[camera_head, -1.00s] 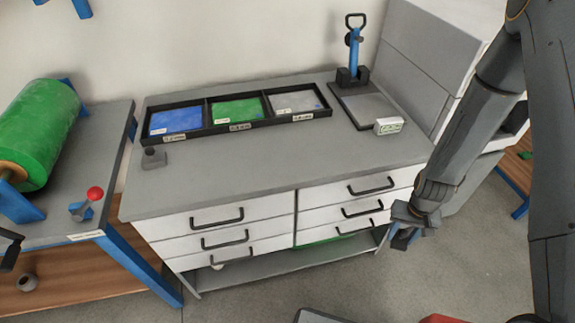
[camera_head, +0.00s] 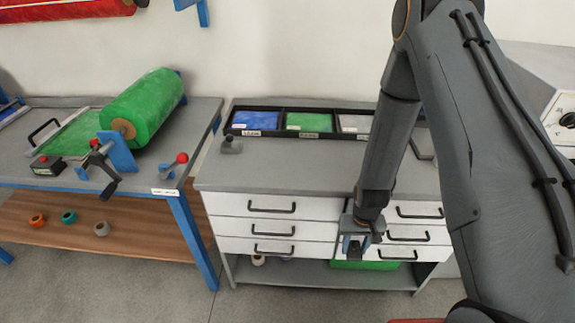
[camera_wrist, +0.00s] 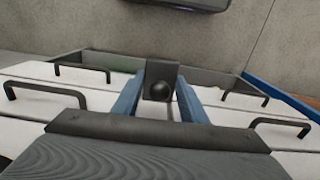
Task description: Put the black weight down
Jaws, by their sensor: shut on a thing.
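My gripper (camera_head: 356,244) hangs in front of the drawer fronts of the grey cabinet, below its worktop edge. In the wrist view, its two blue fingers are shut on a black weight (camera_wrist: 161,90), a dark block with a round ball knob. The weight is held in the air, clear of the worktop (camera_head: 290,178). In the head view the held weight (camera_head: 355,254) is small and partly hidden by the gripper.
A similar dark knobbed weight (camera_head: 231,146) stands at the worktop's left, in front of a black three-part tray (camera_head: 262,132). The front middle of the worktop is clear. A table with a green roll (camera_head: 143,108) stands left. Drawer handles (camera_head: 272,208) jut out near my gripper.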

